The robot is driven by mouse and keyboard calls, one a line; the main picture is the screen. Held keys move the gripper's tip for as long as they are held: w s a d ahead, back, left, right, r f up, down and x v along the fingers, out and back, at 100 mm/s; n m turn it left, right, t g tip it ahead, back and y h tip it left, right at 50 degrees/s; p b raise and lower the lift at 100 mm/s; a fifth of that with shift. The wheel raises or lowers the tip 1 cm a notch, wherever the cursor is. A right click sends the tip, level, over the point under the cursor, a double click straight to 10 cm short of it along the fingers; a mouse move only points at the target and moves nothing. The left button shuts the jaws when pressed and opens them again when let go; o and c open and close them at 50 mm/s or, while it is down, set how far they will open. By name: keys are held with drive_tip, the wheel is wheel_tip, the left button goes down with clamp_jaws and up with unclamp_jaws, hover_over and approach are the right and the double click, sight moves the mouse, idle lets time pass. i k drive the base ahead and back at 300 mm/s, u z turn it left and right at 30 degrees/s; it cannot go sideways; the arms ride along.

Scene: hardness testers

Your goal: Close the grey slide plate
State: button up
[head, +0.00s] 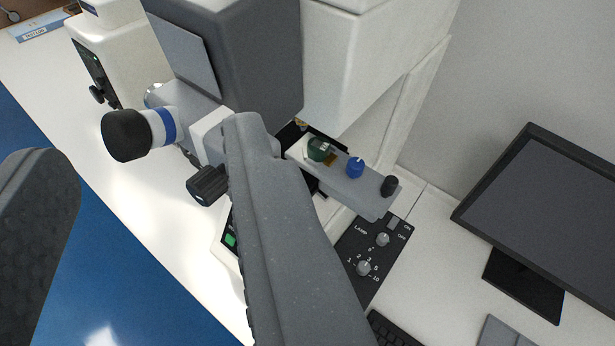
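The grey slide plate (365,188) sticks out to the right from the tester's middle, right of centre in the head view. It carries a green round lens (319,149), a blue knob (355,167) and a black knob (389,187) at its outer end. My gripper (145,145) is open, with its two fingers wide apart and nothing between them. Its right finger passes in front of the tester, left of the plate, and hides the part below. I cannot tell whether this finger touches the plate.
The tester's eyepiece (127,135) and a dark side knob (207,185) lie near my right finger. A lamp control panel (373,258) is below the plate. A monitor (560,210) stands at right, with a keyboard (391,330) at the bottom. The blue surface (120,290) at lower left is clear.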

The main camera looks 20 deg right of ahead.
sight(375, 192)
drive_tip(key=u, duration=0.45)
drive_tip(key=k, duration=1.75)
drive_tip(key=z, duration=1)
drive_tip(key=i, duration=1)
